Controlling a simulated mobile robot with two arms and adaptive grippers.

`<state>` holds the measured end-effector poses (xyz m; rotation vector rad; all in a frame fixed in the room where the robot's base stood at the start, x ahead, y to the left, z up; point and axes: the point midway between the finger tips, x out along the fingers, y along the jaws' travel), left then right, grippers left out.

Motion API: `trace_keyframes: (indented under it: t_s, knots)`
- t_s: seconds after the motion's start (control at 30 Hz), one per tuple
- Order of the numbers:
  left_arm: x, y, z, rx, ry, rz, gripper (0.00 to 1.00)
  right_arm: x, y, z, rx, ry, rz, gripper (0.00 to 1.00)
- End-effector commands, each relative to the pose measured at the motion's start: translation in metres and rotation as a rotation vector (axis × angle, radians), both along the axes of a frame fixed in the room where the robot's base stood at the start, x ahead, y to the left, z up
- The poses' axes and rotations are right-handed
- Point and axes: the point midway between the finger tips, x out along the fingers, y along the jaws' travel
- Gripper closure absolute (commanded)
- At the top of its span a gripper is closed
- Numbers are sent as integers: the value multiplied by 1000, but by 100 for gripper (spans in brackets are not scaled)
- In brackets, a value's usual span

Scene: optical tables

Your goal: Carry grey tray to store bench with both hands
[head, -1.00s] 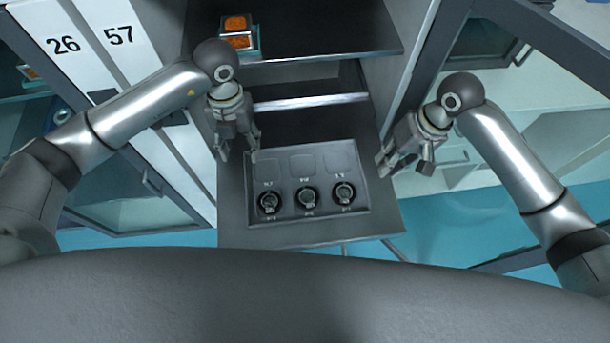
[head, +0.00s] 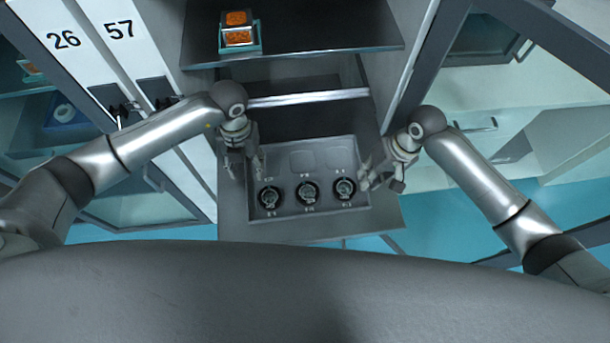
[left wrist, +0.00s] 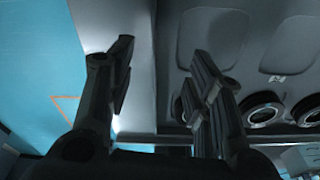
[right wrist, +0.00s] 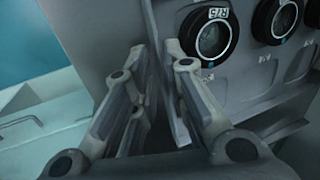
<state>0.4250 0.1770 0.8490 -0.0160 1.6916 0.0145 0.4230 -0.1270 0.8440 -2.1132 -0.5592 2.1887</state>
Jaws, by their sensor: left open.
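The grey tray (head: 322,178) rests on a dark pull-out shelf. It holds three round dark parts (head: 308,193) in its near row; the far row has empty recesses. My left gripper (head: 245,170) is open at the tray's left edge; in the left wrist view its fingers (left wrist: 160,75) stand apart, with the tray side between or just below them. My right gripper (head: 381,181) is open at the tray's right edge; in the right wrist view its fingers (right wrist: 158,60) stand either side of the tray's edge. I cannot tell whether any finger touches it.
A dark upper shelf (head: 320,30) behind the tray carries a small teal holder with orange pieces (head: 239,35). White panels marked 26 and 57 (head: 110,60) stand at the left. A glass-fronted cabinet door frames the right. Blue floor shows below.

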Motion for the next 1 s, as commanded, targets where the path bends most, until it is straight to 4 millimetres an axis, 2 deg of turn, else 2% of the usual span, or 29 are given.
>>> trace_keyframes:
  t_s: [0.17, 0.47, 0.6, 0.83, 1.0]
  knots:
    - [-2, -1, -12, -1, 1, -1, 53, -1, 3, -11, -1, 0, -1, 86]
    - [-2, 0, -13, 0, 0, -2, 53, -1, 3, -13, -1, -1, 0, 86]
    - [-2, 0, -13, 0, 0, -1, 70, -1, 3, -13, -1, -1, 0, 100]
    - [-2, 0, -13, 0, 0, -1, 99, -1, 3, -12, -1, -1, 0, 100]
    - [-2, 0, -12, 0, -1, -2, 100, 0, 4, -11, 1, -2, 0, 100]
